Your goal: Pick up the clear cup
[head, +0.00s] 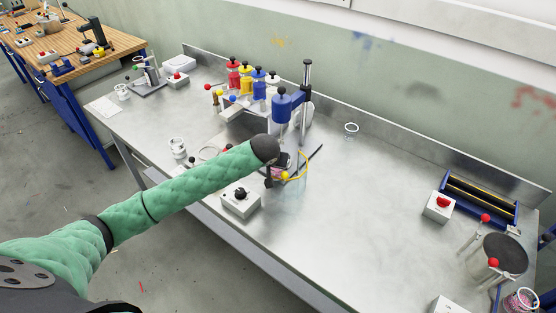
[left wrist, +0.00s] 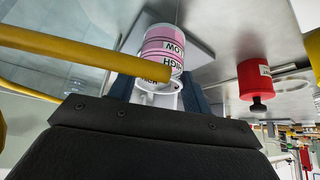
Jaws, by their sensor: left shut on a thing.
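My left gripper (head: 272,183) reaches over the middle of the bench. It is shut at a faint see-through body, which looks like the clear cup (head: 292,203). A curved yellow bar (head: 304,163) shows at its top. In the left wrist view the yellow bar (left wrist: 90,55) crosses close to the camera, and bluish see-through surfaces lie behind it. The exact grip is hidden by the dark gripper body (left wrist: 150,145). Whether the cup touches the bench I cannot tell. My right gripper is not in view.
A blue-headed press (head: 287,106) stands just behind my gripper, beside colored canisters (head: 246,83). A grey box with a black knob (head: 240,201) is close in front. Another clear vessel (head: 351,130) stands near the backsplash. The bench right of centre is clear.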

